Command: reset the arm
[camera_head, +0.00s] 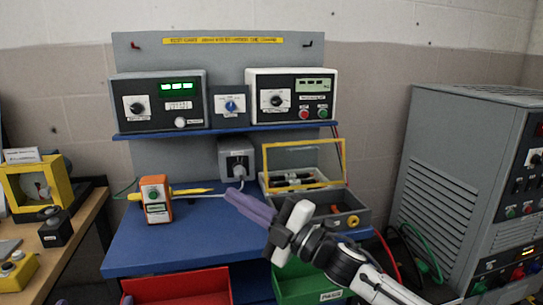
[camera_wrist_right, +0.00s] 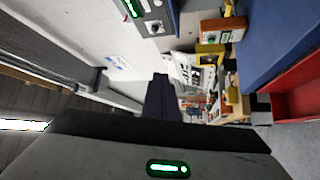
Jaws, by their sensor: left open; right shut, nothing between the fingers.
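My right arm comes in from the right in the head view. Its gripper (camera_head: 230,196) has long purple fingers, shut together with nothing between them. They point up and left above the blue bench (camera_head: 150,245), in front of the grey socket box (camera_head: 238,158). In the right wrist view the shut fingers (camera_wrist_right: 162,92) show dark at the middle, and the picture is turned sideways. Of my left gripper (camera_head: 95,301), only small purple fingertips show at the bottom left edge of the head view, set apart. The rest of it is out of view.
Red (camera_head: 180,287) and green bins sit below. A grey cabinet (camera_head: 440,170) stands right, a wooden table left.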

